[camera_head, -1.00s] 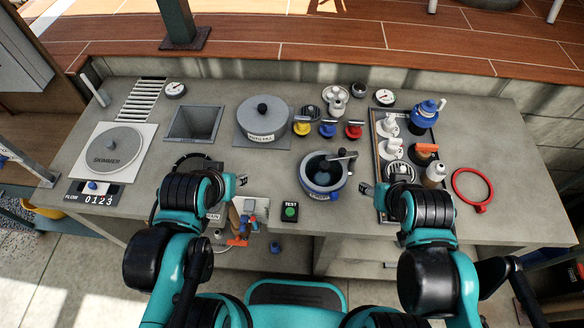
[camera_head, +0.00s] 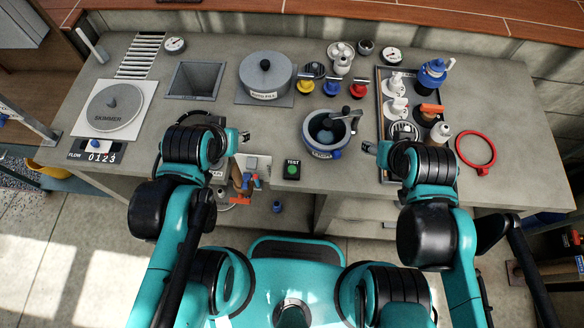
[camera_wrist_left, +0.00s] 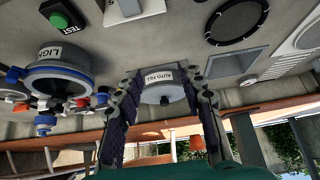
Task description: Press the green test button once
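The green test button (camera_head: 292,170) sits in a small black box labelled TEST at the front edge of the grey worktop (camera_head: 230,110). In the left wrist view the green button (camera_wrist_left: 59,20) is at the top left, apart from the fingers. My left gripper (camera_head: 244,136) is left of and behind the button in the head view, touching nothing visible. The left wrist view shows its two fingers (camera_wrist_left: 165,85) spread apart with nothing between them. My right gripper (camera_head: 371,147) is at the right of the round pot; its fingers are mostly hidden by my wrist.
The round grey pot (camera_head: 325,130) stands behind and right of the button. The AUTO FILL lid (camera_head: 265,72), coloured valves (camera_head: 332,88), skimmer lid (camera_head: 114,108), bottle tray (camera_head: 383,90) and red ring (camera_head: 475,150) crowd the top. A light switch-like plate (camera_head: 258,162) is left of the button.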

